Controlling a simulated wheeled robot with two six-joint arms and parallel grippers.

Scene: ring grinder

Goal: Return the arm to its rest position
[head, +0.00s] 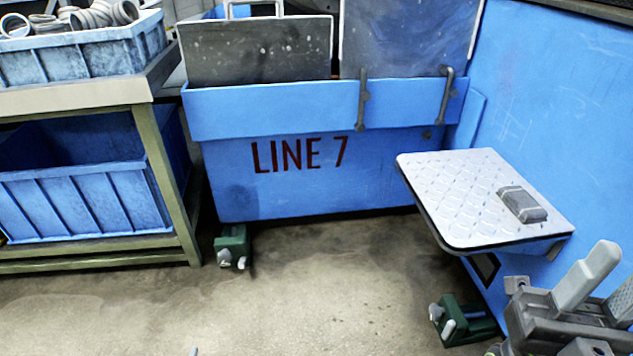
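My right gripper (603,290) shows at the lower right corner, partly cut off by the frame edge. Its two light grey fingers stand apart with a gap between them, and I see nothing held there. It is in front of the blue machine side and below the small metal shelf (470,190). My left gripper cannot be made out; only a tiny pale tip shows at the bottom edge, and I cannot tell what it is.
A workbench at the left holds a blue crate (88,52) of metal rings (92,16), with another blue crate (85,200) below. The blue LINE 7 machine (240,165) stands ahead. A grey block (522,205) lies on the shelf. The middle floor (310,290) is clear.

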